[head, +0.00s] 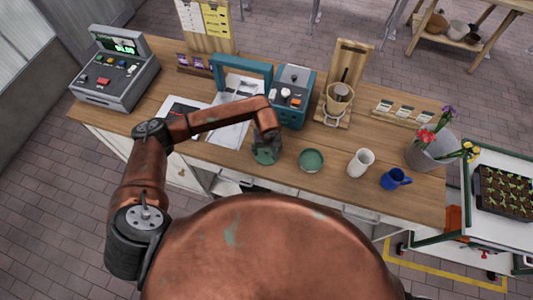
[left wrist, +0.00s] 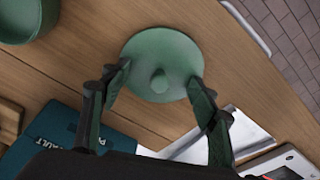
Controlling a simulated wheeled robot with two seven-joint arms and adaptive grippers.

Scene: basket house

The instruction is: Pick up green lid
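The green lid (left wrist: 160,52) is round with a small knob and lies flat on the wooden counter. In the head view the lid (head: 265,158) is partly hidden under my left gripper (head: 266,146). In the left wrist view my left gripper (left wrist: 160,78) is open, with its fingers apart on either side of the knob and overlapping the near part of the lid. Nothing is between the fingertips except the view of the knob; I cannot tell whether they touch the lid. My right gripper is not in view.
A green bowl (head: 311,160) stands right of the lid and also shows in the left wrist view (left wrist: 28,20). A white cup (head: 360,163) and a blue mug (head: 395,179) stand farther right. A teal machine (head: 294,97) is behind. A cash register (head: 115,72) is left.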

